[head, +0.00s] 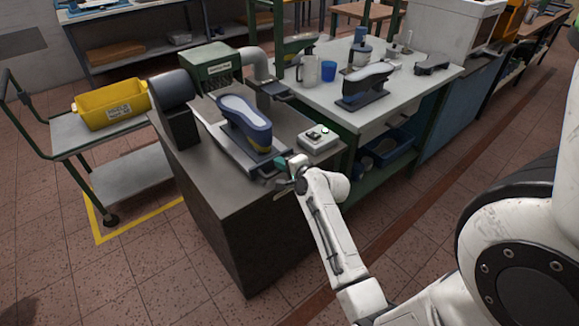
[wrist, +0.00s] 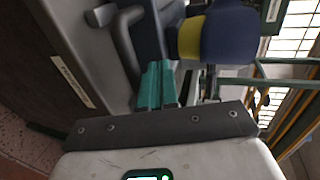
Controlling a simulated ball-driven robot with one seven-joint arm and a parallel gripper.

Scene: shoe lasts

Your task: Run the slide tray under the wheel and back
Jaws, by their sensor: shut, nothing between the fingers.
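The slide tray (head: 213,135) lies on top of a dark cabinet and carries a blue shoe last (head: 245,128) with a pale top and a yellow band. The last also shows in the wrist view (wrist: 230,35). A black rounded unit (head: 174,88), which looks like the wheel, stands behind and left of the tray. My gripper (head: 270,172) is at the tray's near end. In the wrist view its green fingers (wrist: 158,72) are shut and empty. A grey bar handle (wrist: 127,48) is just left of them; whether they touch it I cannot tell.
A control box (head: 319,137) with buttons sits right of the tray. A green machine (head: 211,68) with a grey pipe stands behind. A workbench (head: 330,112) with another last (head: 366,85) is to the right. A cart with a yellow bin (head: 110,104) is left. The cabinet's front left top is clear.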

